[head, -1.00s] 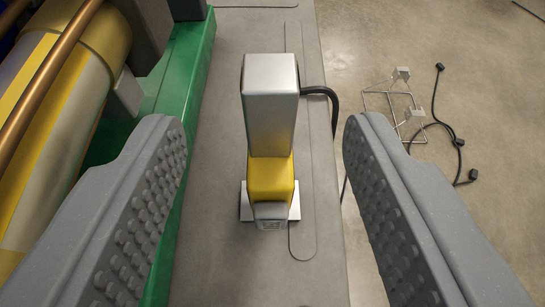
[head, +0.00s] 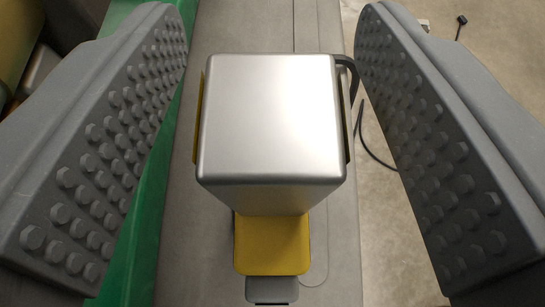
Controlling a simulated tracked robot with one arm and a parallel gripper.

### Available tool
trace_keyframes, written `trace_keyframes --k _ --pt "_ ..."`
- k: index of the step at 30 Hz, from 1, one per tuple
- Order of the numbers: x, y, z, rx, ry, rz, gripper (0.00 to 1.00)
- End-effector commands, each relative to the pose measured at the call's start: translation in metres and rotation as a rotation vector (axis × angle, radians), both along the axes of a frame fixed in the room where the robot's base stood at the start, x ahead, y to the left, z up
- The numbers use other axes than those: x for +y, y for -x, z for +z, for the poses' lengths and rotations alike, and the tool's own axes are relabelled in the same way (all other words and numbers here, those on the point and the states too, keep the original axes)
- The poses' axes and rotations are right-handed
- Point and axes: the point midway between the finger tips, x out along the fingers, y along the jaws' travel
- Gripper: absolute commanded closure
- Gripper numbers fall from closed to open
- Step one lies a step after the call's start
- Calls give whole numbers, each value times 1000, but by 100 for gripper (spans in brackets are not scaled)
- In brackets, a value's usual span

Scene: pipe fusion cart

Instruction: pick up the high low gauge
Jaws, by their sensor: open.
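The high low gauge (head: 272,118), as I take it, is the upright device with a large silver block on top, a yellow part below and a small grey piece at its near foot. It stands on a grey tabletop (head: 180,240). A dark cable (head: 347,68) leaves its right side. My gripper (head: 272,45) is open, with one studded grey finger on each side of the silver block. A gap shows on both sides, and neither finger touches it. The silver block hides much of the lower body.
A green frame edge (head: 130,245) runs along the left of the tabletop, partly behind the left finger. The concrete floor (head: 385,195) lies beyond the right edge, with a dark cable end (head: 460,22) at the upper right.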

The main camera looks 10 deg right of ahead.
Motion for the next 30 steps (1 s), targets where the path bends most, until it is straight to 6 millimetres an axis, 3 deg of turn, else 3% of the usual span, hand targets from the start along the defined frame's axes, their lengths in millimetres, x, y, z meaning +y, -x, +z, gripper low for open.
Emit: trace_keyframes --k 8,13,23,30 --pt "0 -3 -2 1 0 0 52" --pt "0 -3 -2 0 0 1 99" --pt "0 -3 -1 0 0 1 100" --pt "-1 -3 11 -3 0 0 100"
